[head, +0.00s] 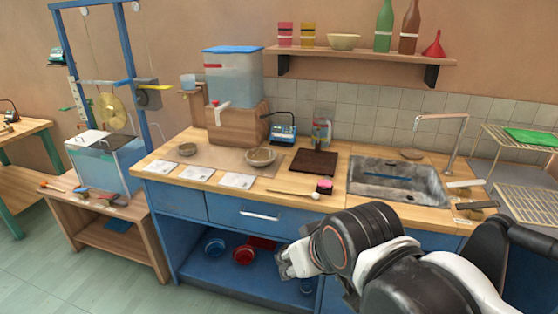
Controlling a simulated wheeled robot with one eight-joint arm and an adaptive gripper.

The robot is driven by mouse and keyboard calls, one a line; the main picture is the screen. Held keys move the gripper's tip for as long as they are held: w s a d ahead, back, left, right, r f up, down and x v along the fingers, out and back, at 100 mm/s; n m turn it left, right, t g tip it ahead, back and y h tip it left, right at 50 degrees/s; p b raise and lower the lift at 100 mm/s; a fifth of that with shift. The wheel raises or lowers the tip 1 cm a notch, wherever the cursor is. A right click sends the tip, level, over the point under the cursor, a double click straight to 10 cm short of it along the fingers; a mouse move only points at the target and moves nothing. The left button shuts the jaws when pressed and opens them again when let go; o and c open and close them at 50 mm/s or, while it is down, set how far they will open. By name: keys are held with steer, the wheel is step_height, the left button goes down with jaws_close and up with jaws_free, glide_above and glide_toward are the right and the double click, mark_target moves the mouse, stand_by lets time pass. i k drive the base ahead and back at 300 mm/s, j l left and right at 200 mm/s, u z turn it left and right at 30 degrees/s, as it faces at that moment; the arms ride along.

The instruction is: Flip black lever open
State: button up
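I cannot pick out a black lever for certain. A small blue device (283,130) stands at the back of the wooden counter, with a thin dark bent bar at its top; I cannot tell whether that bar is a lever. A clear water tank (233,76) with a blue lid sits on a wooden block, and its white tap (221,113) has a red part. My gripper (284,266) is low, in front of the blue cabinet and below the counter edge, away from these things. Its fingers are small and partly turned away, so their opening is unclear.
A sink (398,181) with a tall faucet (443,140) is on the right, beside a wire rack (525,165). Bowls, white cards (237,181) and a dark board (314,162) lie on the counter. A blue frame with a brass gong (113,111) stands left.

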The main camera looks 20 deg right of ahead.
mark_target(477, 205)
steer(key=z, duration=2)
steer(key=i+j, duration=0.15)
steer(key=i, duration=0.2)
steer(key=i+j, duration=0.15)
steer(key=i, duration=0.2)
steer(key=i+j, duration=0.15)
steer(key=i, duration=0.25)
steer(key=j+u, duration=0.05)
